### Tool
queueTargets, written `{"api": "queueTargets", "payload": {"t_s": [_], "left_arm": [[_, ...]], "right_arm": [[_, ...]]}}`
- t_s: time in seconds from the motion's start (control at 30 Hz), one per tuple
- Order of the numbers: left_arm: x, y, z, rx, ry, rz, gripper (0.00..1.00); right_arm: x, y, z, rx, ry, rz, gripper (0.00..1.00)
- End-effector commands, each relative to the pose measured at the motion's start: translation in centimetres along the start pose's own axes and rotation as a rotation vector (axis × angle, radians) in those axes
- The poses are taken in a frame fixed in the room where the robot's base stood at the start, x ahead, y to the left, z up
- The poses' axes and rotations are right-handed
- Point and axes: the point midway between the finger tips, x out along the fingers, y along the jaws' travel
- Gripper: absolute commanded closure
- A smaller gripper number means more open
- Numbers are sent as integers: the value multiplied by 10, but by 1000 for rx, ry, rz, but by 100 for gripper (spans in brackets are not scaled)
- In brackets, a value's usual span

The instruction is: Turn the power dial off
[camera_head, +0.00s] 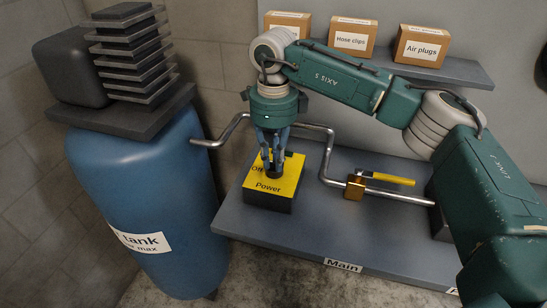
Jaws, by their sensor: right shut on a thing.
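The power dial (273,174) is a small dark knob on top of a box with a yellow face (278,188) marked "Power" and "Off". My right gripper (272,165) points down at the box from above, its blue-grey fingers shut on the dial. The fingers hide most of the dial, so I cannot tell which way it is turned. My left gripper is not in view.
A blue tank (155,190) stands at left. A bent metal pipe (325,165) with a yellow-handled valve (356,185) runs behind and right of the box. Labelled cartons (351,41) sit on a shelf behind my arm. The bench front (300,238) is clear.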

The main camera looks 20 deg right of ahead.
Motion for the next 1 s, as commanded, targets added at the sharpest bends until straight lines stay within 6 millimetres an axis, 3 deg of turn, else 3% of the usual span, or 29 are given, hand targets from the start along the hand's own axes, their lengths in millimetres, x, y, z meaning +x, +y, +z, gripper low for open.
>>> {"api": "queueTargets", "payload": {"t_s": [0.03,0.07,0.13,0.17,0.43,0.57,1.0], "left_arm": [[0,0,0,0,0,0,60],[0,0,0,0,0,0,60],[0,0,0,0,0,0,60],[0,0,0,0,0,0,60],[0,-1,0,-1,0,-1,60],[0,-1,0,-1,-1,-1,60],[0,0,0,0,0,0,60]], "right_arm": [[-3,-2,1,0,-5,-6,100],[-3,-2,1,1,-5,-7,80],[-3,-2,0,1,-4,-7,66],[-3,-2,0,1,-4,-6,65],[-2,-1,0,1,-1,-3,65],[-11,-1,0,1,-2,-4,65],[-97,-1,0,2,-4,-6,65]]}}
